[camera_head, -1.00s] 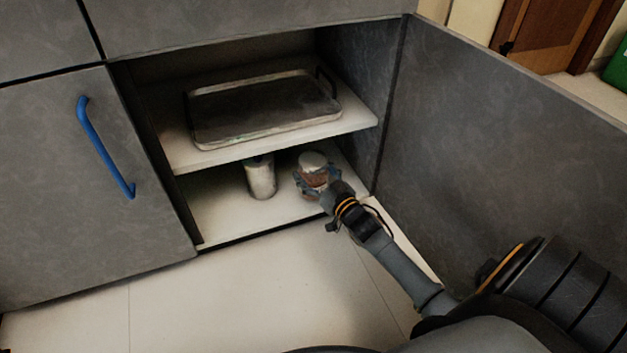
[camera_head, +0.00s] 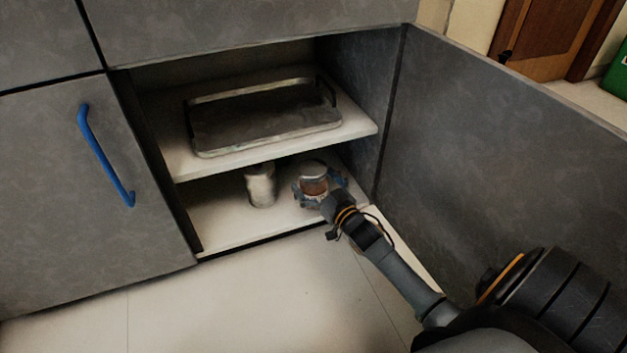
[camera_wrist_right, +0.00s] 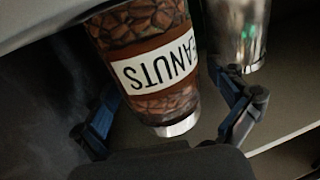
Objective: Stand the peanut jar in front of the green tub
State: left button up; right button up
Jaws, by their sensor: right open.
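The peanut jar (camera_head: 313,180) stands on the lower shelf inside the open cabinet, toward its right side. In the right wrist view the jar (camera_wrist_right: 150,60) shows brown nuts and a white label reading PEANUTS, upside down in that picture, with a silver end. My right gripper (camera_head: 318,188) is open, with one finger on each side of the jar; in the wrist view the open fingers (camera_wrist_right: 165,115) flank it with gaps visible. My left gripper is not in view. The green tub cannot be made out for sure; a green object (camera_head: 615,78) shows at the far right edge.
A metal canister (camera_head: 261,187) stands just left of the jar; it also shows in the wrist view (camera_wrist_right: 240,35). A tray (camera_head: 265,112) lies on the upper shelf (camera_head: 225,160), close above. The open cabinet door (camera_head: 500,160) bounds the right. The floor in front is clear.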

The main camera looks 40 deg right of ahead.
jog(key=s+p, duration=0.6)
jog(key=s, duration=0.5)
jog(key=shift+s+a, duration=0.25)
jog(key=shift+s, duration=0.15)
jog(key=shift+o, duration=0.3)
